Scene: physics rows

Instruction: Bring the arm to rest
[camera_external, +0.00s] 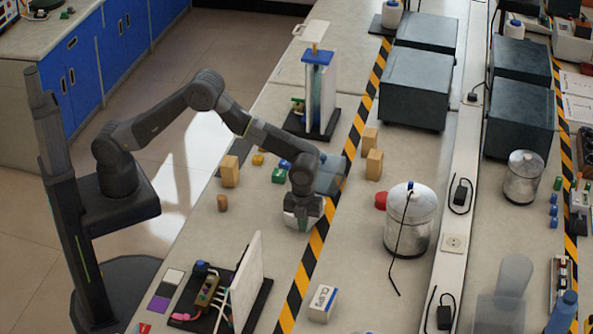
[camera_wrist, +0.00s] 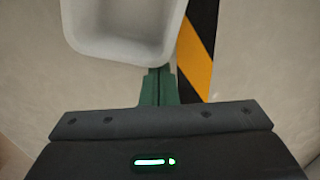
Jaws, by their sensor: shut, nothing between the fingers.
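My arm (camera_external: 260,132) reaches out over the bench, bent at the elbow, with its wrist pointing down near the striped tape. My gripper (camera_wrist: 159,74) is shut and empty; its green fingers are together in the wrist view. A white open container (camera_wrist: 125,48) lies just beyond the fingertips in that view. White also shows around the gripper's lower end in the external view, where the fingertips cannot be made out. I cannot tell whether the fingers touch the container.
Wooden blocks (camera_external: 230,171) and a small brown cylinder (camera_external: 222,203) stand left of my gripper. A metal canister (camera_external: 410,222) and a red piece (camera_external: 381,200) stand to the right. A clips box (camera_external: 322,303) and a wired panel (camera_external: 243,285) are nearer the camera.

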